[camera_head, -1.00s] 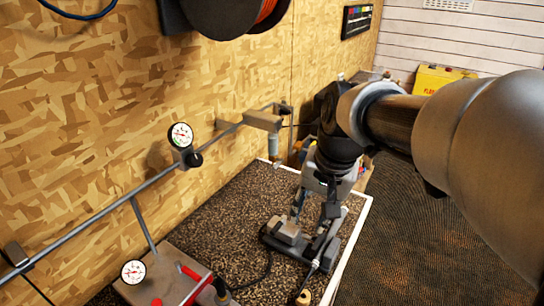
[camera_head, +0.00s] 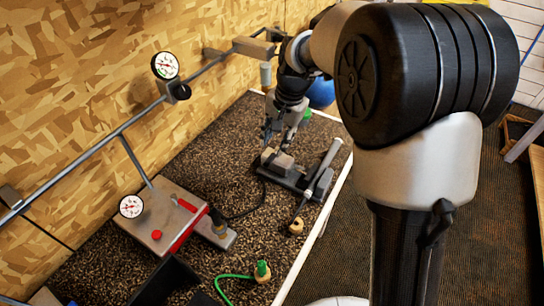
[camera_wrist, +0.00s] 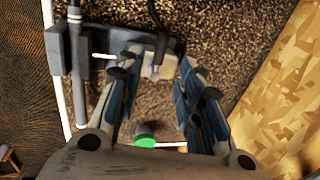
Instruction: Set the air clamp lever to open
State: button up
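A dark grey clamp (camera_head: 312,181) with a long pale bar lies on the speckled bench near its right edge. A small grey block (camera_head: 278,160) sits at its left end. The clamp also shows in the wrist view (camera_wrist: 101,42), with a pale block (camera_wrist: 160,65) and a black hose. I cannot tell for certain which part is the lever. My gripper (camera_head: 270,136) points down above the clamp's block end. In the wrist view its fingers (camera_wrist: 160,82) are apart with nothing held between them. I cannot tell whether a fingertip touches the clamp.
A grey box (camera_head: 160,226) with a gauge and red handle stands at the left. A metal pipe (camera_head: 112,134) with a gauge (camera_head: 165,66) runs along the wooden wall. Green-topped items (camera_head: 262,271) (camera_wrist: 145,140) stand on the bench. A blue ball (camera_head: 321,93) is behind my gripper.

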aim_at(271, 157)
jog(key=f, duration=0.2)
jog(key=f+b, duration=0.1)
jog(key=f, duration=0.1)
jog(key=a+f, duration=0.1)
jog(key=f, duration=0.2)
jog(key=shift+w+a+b, duration=0.1)
jog(key=shift+w+b, duration=0.2)
jog(key=shift+w, duration=0.1)
jog(key=shift+r, duration=0.1)
jog(key=shift+c, duration=0.5)
grip_shut()
